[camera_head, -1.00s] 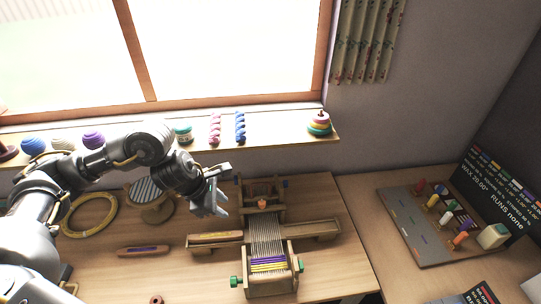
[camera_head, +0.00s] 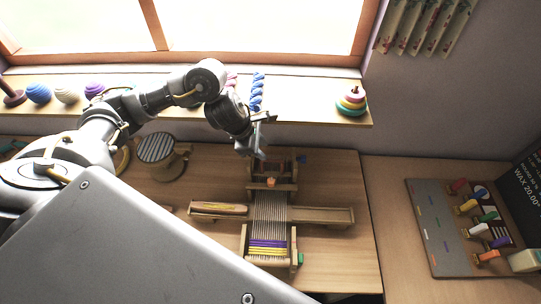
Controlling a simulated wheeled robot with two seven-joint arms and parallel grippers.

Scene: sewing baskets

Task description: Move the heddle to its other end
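A small wooden table loom (camera_head: 243,240) stands on the wooden table, with pale warp threads (camera_head: 270,212) running from front to back. Purple and yellow woven bands (camera_head: 267,247) lie at its near end. An orange knob (camera_head: 270,182) sits near the far end, seemingly on the heddle; the heddle's outline is too small to tell clearly. My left gripper (camera_head: 261,151) points down above the loom's far end, just behind the orange knob and apparently apart from it. Its finger gap is not clear, and I see nothing held. My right gripper is out of view.
A round stand (camera_head: 157,150) is at left. Yarn and a stacking toy (camera_head: 351,101) line the sill. A pegged board (camera_head: 440,228) lies at right.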

